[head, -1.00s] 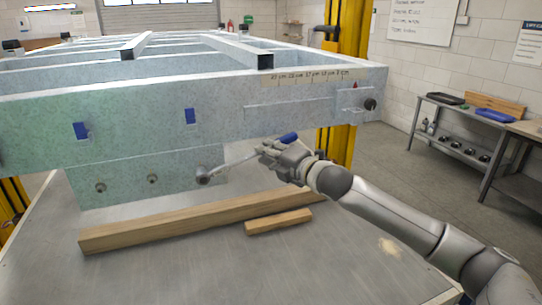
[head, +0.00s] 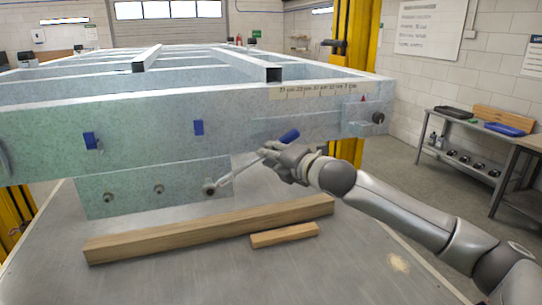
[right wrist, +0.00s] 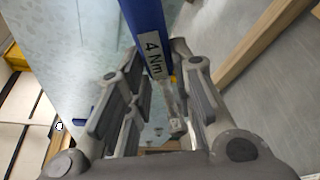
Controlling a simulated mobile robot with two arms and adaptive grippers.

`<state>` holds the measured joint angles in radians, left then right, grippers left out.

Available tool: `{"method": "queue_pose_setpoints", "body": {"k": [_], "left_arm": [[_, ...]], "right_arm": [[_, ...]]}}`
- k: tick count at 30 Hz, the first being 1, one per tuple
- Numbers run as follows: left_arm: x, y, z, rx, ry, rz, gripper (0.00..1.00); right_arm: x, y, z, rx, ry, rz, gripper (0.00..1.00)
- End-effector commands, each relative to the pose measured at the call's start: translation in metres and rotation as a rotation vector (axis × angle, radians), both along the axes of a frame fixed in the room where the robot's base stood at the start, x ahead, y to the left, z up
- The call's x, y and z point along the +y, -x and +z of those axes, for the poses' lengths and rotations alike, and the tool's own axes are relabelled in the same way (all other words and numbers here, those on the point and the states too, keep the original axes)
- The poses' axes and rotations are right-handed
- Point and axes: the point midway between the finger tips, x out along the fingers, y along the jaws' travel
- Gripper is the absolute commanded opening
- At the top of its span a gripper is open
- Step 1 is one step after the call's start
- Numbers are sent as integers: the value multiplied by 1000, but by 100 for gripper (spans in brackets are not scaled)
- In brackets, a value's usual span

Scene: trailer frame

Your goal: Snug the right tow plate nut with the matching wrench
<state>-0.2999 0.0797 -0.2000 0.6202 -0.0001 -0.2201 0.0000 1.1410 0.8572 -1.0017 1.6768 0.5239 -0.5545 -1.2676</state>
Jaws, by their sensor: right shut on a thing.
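The pale blue-green tow plate (head: 134,188) hangs below the frame's front beam. It carries a left nut (head: 108,198), a middle nut (head: 159,189) and the right nut (head: 210,189). My right gripper (head: 279,154) is shut on a wrench with a blue handle (head: 289,136). The wrench slopes down-left, and its far end is at the right nut. I cannot tell whether it is seated on it. In the right wrist view, the blue handle (right wrist: 148,22) lies between the fingers (right wrist: 152,98), with a label whose visible part reads "4 Nm". My left gripper is out of view.
A long wooden beam (head: 210,228) and a short block (head: 285,235) lie on the grey surface below the plate. A yellow post (head: 352,60) stands behind the frame's right end. A shelf bench (head: 470,150) stands at the right wall.

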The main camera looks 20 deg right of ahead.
Motion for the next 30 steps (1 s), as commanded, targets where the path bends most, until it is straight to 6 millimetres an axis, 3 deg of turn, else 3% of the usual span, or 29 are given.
{"method": "queue_pose_setpoints", "body": {"k": [6,20,30], "left_arm": [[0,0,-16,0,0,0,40],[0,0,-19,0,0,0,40],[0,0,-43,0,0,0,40]], "right_arm": [[-8,0,-17,0,-94,0,0],[-10,0,-21,4,-129,0,0],[-16,0,-46,9,-259,1,0]]}}
